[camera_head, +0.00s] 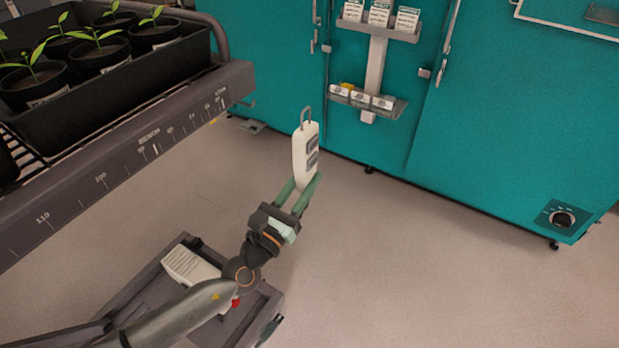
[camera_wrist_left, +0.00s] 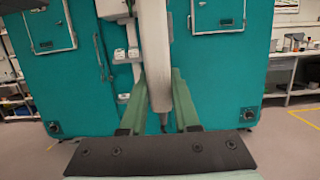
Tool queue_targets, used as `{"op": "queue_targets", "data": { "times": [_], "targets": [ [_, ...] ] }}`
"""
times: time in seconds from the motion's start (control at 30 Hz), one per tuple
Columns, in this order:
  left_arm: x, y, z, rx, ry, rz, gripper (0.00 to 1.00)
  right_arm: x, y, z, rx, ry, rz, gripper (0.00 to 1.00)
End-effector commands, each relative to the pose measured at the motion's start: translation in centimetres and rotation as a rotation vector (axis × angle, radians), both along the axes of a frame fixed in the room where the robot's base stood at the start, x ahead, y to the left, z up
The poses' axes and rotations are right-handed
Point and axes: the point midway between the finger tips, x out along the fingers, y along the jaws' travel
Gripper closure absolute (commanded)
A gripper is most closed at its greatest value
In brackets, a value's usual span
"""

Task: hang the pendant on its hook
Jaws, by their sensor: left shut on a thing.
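The pendant (camera_head: 306,150) is a slim white handset with grey buttons and a wire loop at its top. My left gripper (camera_head: 301,187) has its green fingers shut on the pendant's lower part and holds it upright above the floor. In the left wrist view the pendant (camera_wrist_left: 154,45) stands between the two fingers (camera_wrist_left: 157,92), its top cut off by the frame. My right gripper is not in view.
A black tray (camera_head: 135,74) of potted seedlings sits above the grey rail with a printed scale (camera_head: 150,140). Teal chamber cabinets (camera_head: 500,120) stand behind, with a small shelf (camera_head: 390,108) of boxes between their doors. Open floor (camera_head: 400,250) lies to the right.

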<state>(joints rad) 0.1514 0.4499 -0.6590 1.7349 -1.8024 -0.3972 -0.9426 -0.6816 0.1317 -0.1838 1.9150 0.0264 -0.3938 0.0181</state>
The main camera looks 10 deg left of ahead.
Motion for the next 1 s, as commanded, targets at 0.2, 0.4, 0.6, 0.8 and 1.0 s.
{"op": "queue_targets", "data": {
  "times": [0.2, 0.4, 0.6, 0.8, 1.0],
  "targets": [
    [0.6, 1.7, 0.0, -0.002, -0.004, 0.001, 1.0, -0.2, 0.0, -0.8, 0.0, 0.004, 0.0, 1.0],
    [1.2, 3.3, -0.2, -0.002, -0.004, 0.002, 1.0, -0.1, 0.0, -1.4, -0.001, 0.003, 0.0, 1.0],
    [1.7, 4.7, -0.3, -0.002, -0.004, 0.001, 1.0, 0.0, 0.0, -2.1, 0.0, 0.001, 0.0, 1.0],
    [2.1, 5.9, -0.3, -0.003, -0.003, 0.002, 1.0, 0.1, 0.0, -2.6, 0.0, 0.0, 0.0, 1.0],
    [2.3, 6.5, -0.3, -0.004, -0.003, 0.001, 1.0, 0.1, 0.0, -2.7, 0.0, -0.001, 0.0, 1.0]
  ]
}}
